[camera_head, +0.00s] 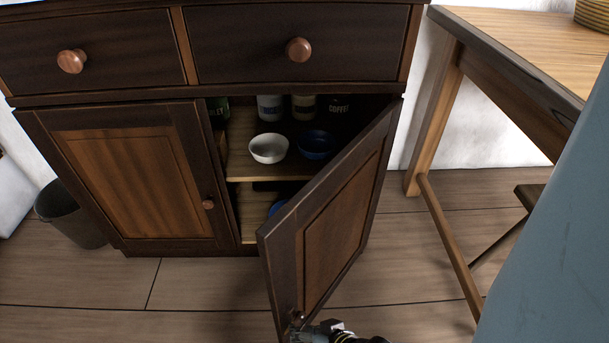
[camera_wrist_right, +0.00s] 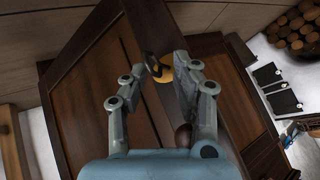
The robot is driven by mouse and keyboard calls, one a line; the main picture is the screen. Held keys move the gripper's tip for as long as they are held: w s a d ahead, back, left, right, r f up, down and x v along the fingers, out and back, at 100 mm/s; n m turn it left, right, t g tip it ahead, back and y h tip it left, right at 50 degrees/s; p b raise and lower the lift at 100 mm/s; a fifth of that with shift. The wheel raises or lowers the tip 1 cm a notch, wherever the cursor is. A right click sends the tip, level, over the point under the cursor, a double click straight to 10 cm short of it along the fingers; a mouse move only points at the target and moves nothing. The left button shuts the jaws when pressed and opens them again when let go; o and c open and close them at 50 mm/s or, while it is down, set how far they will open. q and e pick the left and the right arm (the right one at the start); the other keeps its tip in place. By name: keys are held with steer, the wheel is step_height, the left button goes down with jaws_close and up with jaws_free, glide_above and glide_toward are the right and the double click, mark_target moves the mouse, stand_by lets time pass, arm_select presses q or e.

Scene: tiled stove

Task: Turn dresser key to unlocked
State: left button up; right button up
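The dark brown dresser (camera_head: 110,90) has its lower right door (camera_head: 335,220) swung open towards me. The dresser key (camera_wrist_right: 153,64) is a small dark piece at a gold-coloured lock plate (camera_wrist_right: 164,74) on the door in the right wrist view. In the head view the lock area is small and partly hidden at the door's lower free corner. My right gripper (camera_wrist_right: 157,82) is open, with its two fingers on either side of the key and gaps showing. It also shows in the head view (camera_head: 306,328) at the bottom edge. My left gripper is out of view.
Inside the cupboard stand a white bowl (camera_head: 268,149), a blue bowl (camera_head: 317,145) and several jars. The left door (camera_head: 140,170) is closed. A wooden table (camera_head: 520,50) stands to the right and a dark bucket (camera_head: 70,214) to the left.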

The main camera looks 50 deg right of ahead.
steer(key=shift+s+a+r+p, duration=0.4)
steer(key=shift+s+a, duration=0.3)
steer(key=shift+s+a+r+p, duration=0.4)
steer(key=shift+s+a, duration=0.3)
steer(key=o, duration=0.3)
steer(key=shift+s+a+r, duration=0.2)
steer(key=shift+s+a, duration=0.2)
steer(key=shift+s, duration=0.1)
steer(key=shift+s+a+r+p, duration=0.15)
steer(key=shift+s+a+p, duration=0.1)
steer(key=shift+a+p, duration=0.1)
steer(key=c, duration=0.3)
steer(key=shift+s+a+r, duration=0.2)
steer(key=shift+s, duration=0.15)
steer(key=shift+d, duration=0.1)
